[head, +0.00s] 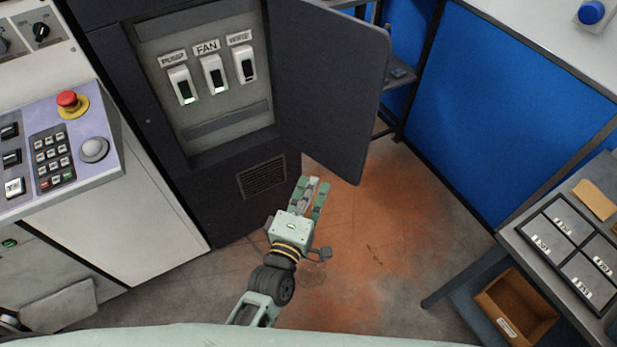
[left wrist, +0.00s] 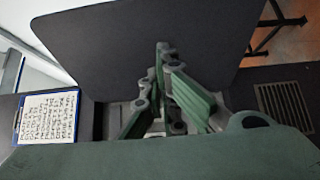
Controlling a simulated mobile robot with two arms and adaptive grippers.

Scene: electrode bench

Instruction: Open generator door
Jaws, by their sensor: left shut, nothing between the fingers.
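The generator (head: 225,185) is a dark cabinet in the upper middle of the head view. Its dark grey door (head: 335,85) stands swung open to the right, baring a panel with three switches, one labelled FAN. My left gripper (head: 312,184) is shut and empty near the door's lower edge, in front of the cabinet's vent. In the left wrist view the door (left wrist: 150,40) fills the upper middle, behind the gripper fingers (left wrist: 163,52). I cannot tell whether the fingertips touch it. My right gripper is not in view.
A console (head: 60,150) with a red button and keypad stands at the left. Blue partitions (head: 510,100) stand behind. A table (head: 590,200) with a tray of dark blocks and an open brown box (head: 515,310) are at the right. The stained floor between is clear.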

